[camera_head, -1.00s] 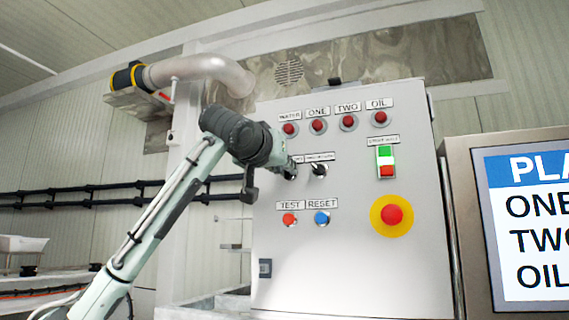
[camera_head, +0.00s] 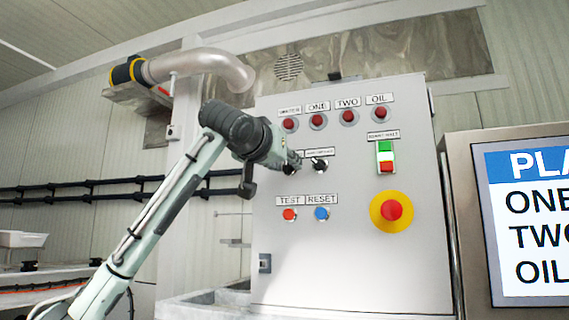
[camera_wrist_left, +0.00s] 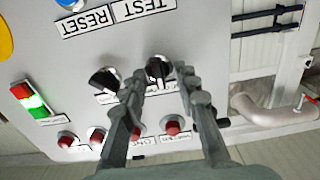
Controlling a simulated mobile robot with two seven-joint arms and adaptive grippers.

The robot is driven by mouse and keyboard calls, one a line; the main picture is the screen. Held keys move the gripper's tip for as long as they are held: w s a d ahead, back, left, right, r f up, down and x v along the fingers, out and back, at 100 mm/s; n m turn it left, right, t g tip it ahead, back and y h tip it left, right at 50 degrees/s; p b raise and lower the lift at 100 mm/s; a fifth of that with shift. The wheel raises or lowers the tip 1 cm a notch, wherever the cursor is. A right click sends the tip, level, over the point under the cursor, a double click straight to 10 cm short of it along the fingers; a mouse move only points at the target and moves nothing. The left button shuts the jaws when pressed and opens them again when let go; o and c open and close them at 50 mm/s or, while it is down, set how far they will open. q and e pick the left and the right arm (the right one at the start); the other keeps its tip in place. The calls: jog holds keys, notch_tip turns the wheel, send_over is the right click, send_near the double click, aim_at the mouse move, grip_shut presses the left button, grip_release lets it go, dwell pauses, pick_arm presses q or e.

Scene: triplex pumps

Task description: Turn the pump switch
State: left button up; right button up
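The grey control panel (camera_head: 350,250) carries two black rotary switches side by side in its middle row. The right switch (camera_head: 319,163) is clear of my gripper in the head view and shows in the upside-down wrist view (camera_wrist_left: 105,82). The left switch (camera_wrist_left: 157,68) is mostly hidden behind my gripper in the head view. My left gripper (camera_wrist_left: 161,73) has its two fingers apart, one on either side of the left switch's knob; I cannot tell whether they touch it. The labels above both switches are too small to read. My right gripper is not in view.
Red lamps (camera_head: 348,117) sit above the switches. TEST (camera_head: 289,215) and RESET (camera_head: 322,215) buttons lie below. A red emergency button on a yellow disc (camera_head: 378,222) and a green-red switch (camera_head: 386,157) are at right. A screen (camera_head: 530,225) stands beside the panel.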

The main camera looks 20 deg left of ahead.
pick_arm(q)
jog(key=s, duration=1.2)
jog(key=shift+a, duration=0.2)
